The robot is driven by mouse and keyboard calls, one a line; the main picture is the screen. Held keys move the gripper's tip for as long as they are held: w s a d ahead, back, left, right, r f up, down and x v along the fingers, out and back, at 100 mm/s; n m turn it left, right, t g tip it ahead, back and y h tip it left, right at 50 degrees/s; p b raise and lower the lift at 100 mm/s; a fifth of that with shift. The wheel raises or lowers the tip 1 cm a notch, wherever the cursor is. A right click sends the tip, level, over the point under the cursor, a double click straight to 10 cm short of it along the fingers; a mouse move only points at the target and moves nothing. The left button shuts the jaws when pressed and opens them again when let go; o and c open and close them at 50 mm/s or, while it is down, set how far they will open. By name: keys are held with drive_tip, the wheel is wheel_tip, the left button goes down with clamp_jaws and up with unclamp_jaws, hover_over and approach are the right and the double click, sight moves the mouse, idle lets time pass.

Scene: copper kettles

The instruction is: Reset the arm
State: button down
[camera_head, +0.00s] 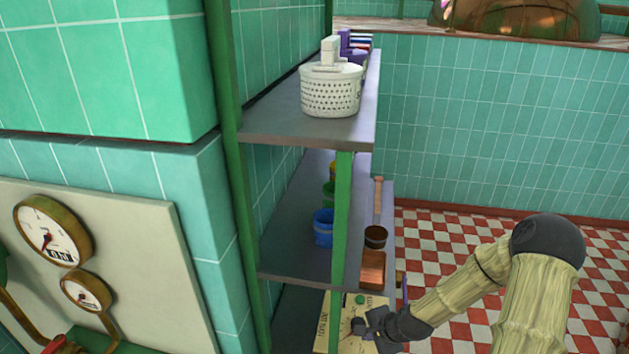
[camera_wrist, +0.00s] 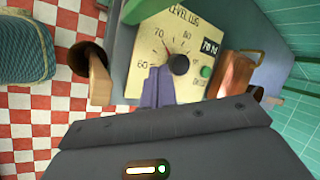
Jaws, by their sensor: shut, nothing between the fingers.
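My gripper (camera_head: 360,324) is low beside the shelf in the head view, in front of a cream dial panel (camera_head: 342,303). In the wrist view its purple-grey fingers (camera_wrist: 157,88) are together and empty. I cannot tell whether the fingertips touch the panel. A small display (camera_wrist: 210,46) and a green button (camera_wrist: 206,72) are on the panel's right side.
A grey shelf (camera_head: 285,122) holds a white perforated basket (camera_head: 332,92). A green post (camera_head: 341,210) stands near my gripper. Checkered floor (camera_head: 440,228) lies open on the right.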

drive_tip(key=s+d+r+n+g+h+b, duration=0.1)
drive_tip(key=s+r+n+g+h+b, duration=0.1)
drive_tip(key=s+r+n, duration=1.1)
wheel_tip(320, 180, up, 4)
drive_tip(key=shift+s+r+n+h+b, duration=0.25)
drive_tip(key=shift+s+h+b, duration=0.2)
drive_tip(key=shift+s+h, duration=0.75)
drive_tip(key=shift+w, duration=0.1)
drive_tip(key=shift+d, duration=0.25)
drive_tip(key=shift+s+a, duration=0.2)
